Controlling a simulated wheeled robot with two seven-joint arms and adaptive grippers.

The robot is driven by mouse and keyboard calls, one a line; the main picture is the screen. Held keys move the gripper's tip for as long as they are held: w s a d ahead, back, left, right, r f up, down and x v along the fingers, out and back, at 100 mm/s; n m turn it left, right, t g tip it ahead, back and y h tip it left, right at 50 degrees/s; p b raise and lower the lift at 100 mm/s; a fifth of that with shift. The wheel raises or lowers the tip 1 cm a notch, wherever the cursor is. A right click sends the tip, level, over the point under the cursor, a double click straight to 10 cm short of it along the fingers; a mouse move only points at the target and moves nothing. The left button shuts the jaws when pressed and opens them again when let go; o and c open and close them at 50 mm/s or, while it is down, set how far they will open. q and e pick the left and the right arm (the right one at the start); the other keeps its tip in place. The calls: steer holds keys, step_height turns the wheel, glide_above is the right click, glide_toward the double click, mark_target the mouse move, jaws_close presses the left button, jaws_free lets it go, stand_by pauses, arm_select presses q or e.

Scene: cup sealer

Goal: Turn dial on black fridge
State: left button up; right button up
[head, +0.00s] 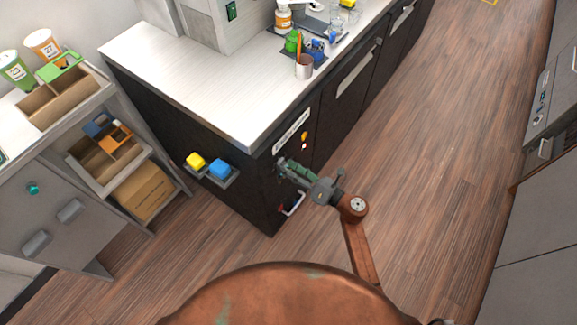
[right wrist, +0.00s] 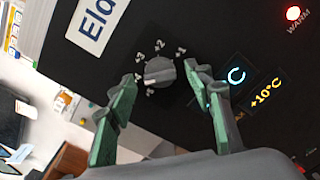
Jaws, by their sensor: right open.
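The black fridge (head: 232,200) stands under the white counter, and its front panel (right wrist: 215,35) fills much of the right wrist view. The round grey dial (right wrist: 160,72) sits on this panel with small white numbers around it. My right gripper (right wrist: 160,85) is open, with its green fingers on either side of the dial in the picture. I cannot tell whether they touch it. In the head view my right gripper (head: 286,167) is at the fridge's front near the corner and hides the dial. My left gripper is not in view.
A small shelf with a yellow block (head: 196,160) and a blue block (head: 219,168) sticks out from the fridge's side. A shelf unit with cardboard boxes (head: 143,190) stands at left. The wooden floor (head: 430,150) at right is clear.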

steer(key=shift+w+a, duration=0.3)
steer(key=shift+a, duration=0.15)
steer(key=shift+c, duration=0.2)
steer(key=c, duration=1.1)
